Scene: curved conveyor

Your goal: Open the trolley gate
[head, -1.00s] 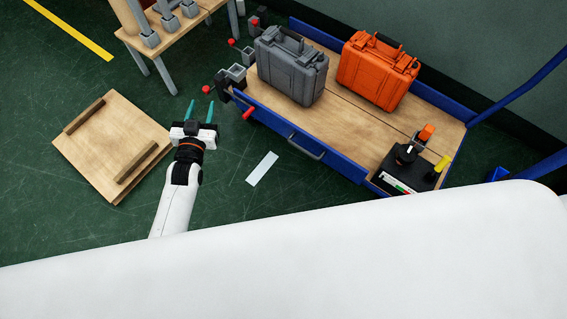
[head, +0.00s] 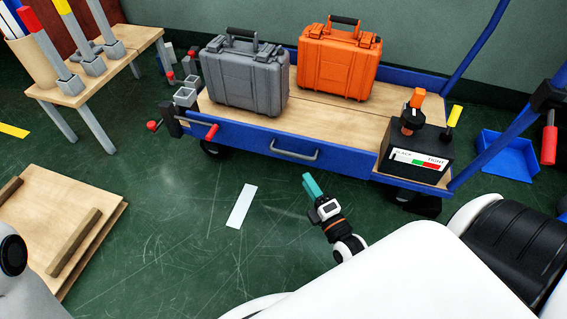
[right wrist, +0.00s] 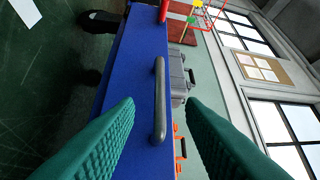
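The trolley's blue gate (head: 245,138) runs along the near side of the wooden bed and stands upright. Its grey bar handle (head: 295,152) is on the outer face. A red latch lever (head: 211,132) shows near the gate's left end. My right gripper (head: 311,187) is below and just in front of the handle, apart from it. In the right wrist view its teal fingers (right wrist: 160,122) are spread, with the handle (right wrist: 159,100) ahead between them and the blue gate (right wrist: 138,65) behind. My left gripper is out of view.
A grey case (head: 245,78) and an orange case (head: 338,62) stand on the bed. A black box (head: 415,158) with knobs sits at its right end. A wooden pallet (head: 75,215) lies at left. A white strip (head: 241,206) lies on clear floor.

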